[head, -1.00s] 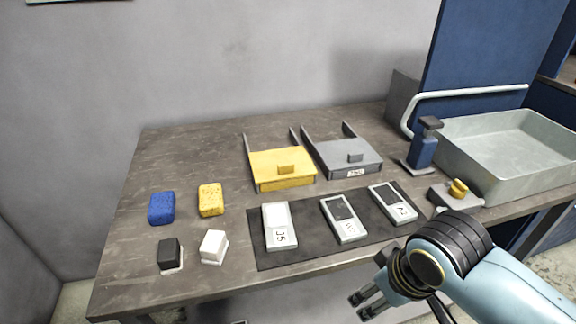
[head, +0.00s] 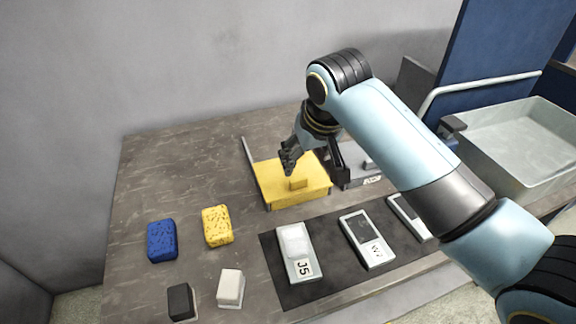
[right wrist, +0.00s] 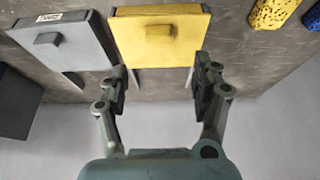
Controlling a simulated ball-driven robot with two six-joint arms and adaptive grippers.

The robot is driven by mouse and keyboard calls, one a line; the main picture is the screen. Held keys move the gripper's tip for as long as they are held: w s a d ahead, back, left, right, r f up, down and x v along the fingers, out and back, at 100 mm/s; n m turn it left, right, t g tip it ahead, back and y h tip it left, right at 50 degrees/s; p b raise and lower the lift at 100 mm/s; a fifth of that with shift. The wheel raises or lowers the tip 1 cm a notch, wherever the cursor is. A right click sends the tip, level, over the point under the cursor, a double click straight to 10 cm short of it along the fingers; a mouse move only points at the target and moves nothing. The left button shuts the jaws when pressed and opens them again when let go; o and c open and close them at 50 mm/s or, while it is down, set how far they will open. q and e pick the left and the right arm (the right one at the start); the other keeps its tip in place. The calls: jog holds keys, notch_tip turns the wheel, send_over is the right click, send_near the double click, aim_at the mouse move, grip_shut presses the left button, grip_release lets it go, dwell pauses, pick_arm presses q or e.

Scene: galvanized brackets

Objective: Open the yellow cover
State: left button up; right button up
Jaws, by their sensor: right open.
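The yellow cover (head: 285,187) lies flat on the table, with a small yellow block-shaped handle (head: 298,184) on its top. In the right wrist view the yellow cover (right wrist: 158,42) and its handle (right wrist: 160,30) show at the top, beyond my fingers. My right gripper (head: 289,162) is over the back part of the cover in the head view. It is open and empty; its two fingers (right wrist: 160,82) stand wide apart in the right wrist view. I cannot tell whether it touches the cover. My left gripper is not in view.
A grey cover (right wrist: 62,42) sits beside the yellow one, partly hidden by my right arm in the head view. Blue (head: 161,240) and yellow (head: 217,226) sponges lie left. Labelled devices lie on a dark mat (head: 275,265) in front. A sink basin (head: 520,140) stands right.

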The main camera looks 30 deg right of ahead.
send_over(299, 179)
jog(key=s, duration=0.2)
jog(key=f, duration=0.5)
jog(key=shift+s+a, duration=0.15)
jog(key=shift+a, duration=0.15)
jog(key=x, duration=0.3)
jog(key=shift+w+f, duration=0.1)
jog(key=shift+w, duration=0.1)
jog(key=shift+w+f, duration=0.25)
jog(key=shift+f, duration=0.6)
jog(key=c, duration=0.5)
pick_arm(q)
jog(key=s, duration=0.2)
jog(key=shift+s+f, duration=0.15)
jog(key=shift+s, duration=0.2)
pick_arm(e)
grip_shut()
